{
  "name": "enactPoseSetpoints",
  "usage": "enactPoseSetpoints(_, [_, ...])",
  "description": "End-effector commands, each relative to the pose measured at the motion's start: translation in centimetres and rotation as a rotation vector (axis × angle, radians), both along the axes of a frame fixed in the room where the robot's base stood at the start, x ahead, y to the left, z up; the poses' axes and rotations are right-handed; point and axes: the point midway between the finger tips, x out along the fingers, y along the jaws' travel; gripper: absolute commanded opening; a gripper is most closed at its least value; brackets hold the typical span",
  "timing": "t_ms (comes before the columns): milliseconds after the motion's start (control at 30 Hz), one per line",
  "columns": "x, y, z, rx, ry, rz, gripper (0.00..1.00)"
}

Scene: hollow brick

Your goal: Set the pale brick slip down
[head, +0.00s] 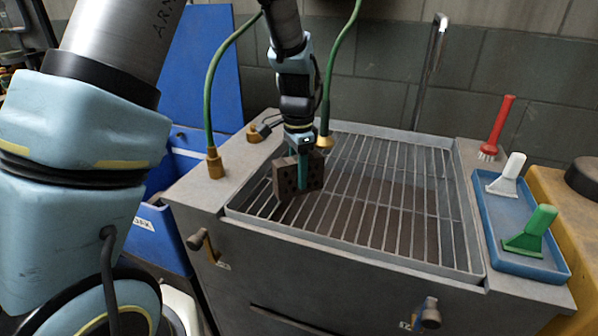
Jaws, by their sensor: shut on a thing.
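My gripper (303,168) is shut on a dark brown hollow brick (284,179) with holes in its face. One teal finger lies across the brick's near face; the far finger is hidden. The brick is upright over the left part of the metal grate (377,208) of a grey sink unit. I cannot tell whether its lower edge touches the bars. The brick in my gripper is dark, and I see no pale brick slip.
A blue tray (481,200) on the right ledge holds a white scraper (508,175) and a green scraper (531,232). Green hoses flank my gripper. The grate's middle and right are clear.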

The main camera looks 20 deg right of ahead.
Motion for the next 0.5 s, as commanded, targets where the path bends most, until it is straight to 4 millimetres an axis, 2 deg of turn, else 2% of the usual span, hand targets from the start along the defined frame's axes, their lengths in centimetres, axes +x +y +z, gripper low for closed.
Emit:
enactPoseSetpoints(367, [0.03,-0.03,-0.50,-0.001,-0.001,0.000,0.00])
enactPoseSetpoints(400, [0.02,-0.02,-0.51,-0.001,-0.001,0.000,0.46])
enactPoseSetpoints(500, [0.01,-0.02,-0.46,-0.001,-0.001,0.000,0.57])
